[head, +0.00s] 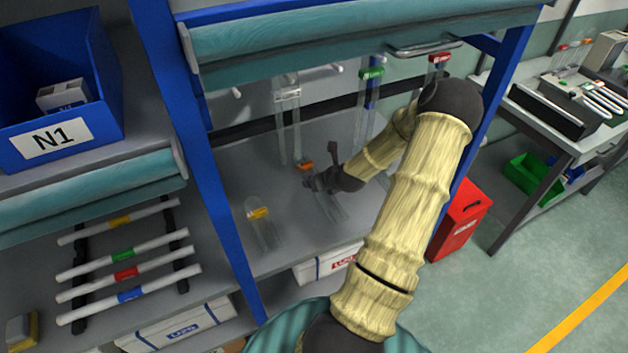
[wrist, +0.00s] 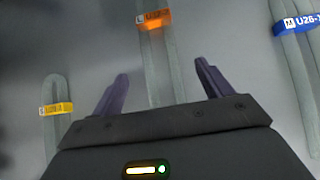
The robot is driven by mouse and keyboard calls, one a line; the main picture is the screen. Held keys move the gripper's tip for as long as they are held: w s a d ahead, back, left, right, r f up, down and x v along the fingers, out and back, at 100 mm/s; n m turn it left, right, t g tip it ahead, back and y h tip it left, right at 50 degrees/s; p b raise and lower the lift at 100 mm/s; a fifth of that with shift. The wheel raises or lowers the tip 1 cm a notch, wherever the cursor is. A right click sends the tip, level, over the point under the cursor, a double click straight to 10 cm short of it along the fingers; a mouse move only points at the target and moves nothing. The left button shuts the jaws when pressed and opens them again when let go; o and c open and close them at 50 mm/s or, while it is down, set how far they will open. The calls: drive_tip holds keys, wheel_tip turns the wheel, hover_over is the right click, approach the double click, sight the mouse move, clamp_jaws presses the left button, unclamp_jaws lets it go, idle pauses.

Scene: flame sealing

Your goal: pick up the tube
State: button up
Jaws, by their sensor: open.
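Several clear U-shaped tubes with coloured tags are in view. In the wrist view, a tube with an orange tag (wrist: 155,19) lies ahead of and between the fingers of my gripper (wrist: 162,72), which is open and empty. A tube with a yellow tag (wrist: 56,109) is to the left, and one with a blue tag (wrist: 296,22) is to the right. In the head view, my gripper (head: 318,184) is low over the shelf, beside the orange tag (head: 306,166). The yellow-tagged tube (head: 260,215) lies to its left. The blue-tagged tube is not clear there.
Tubes with white (head: 287,95), green (head: 371,73) and red (head: 438,58) tags hang at the back. A blue upright (head: 200,150) stands left of the shelf (head: 235,165). A blue N1 bin (head: 55,95) is upper left; a red box (head: 463,220) is right.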

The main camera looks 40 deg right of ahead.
drive_tip(key=p+x, duration=0.1)
drive_tip(key=x, duration=0.3)
drive_tip(key=shift+f, duration=0.35)
drive_tip(key=c, duration=1.1)
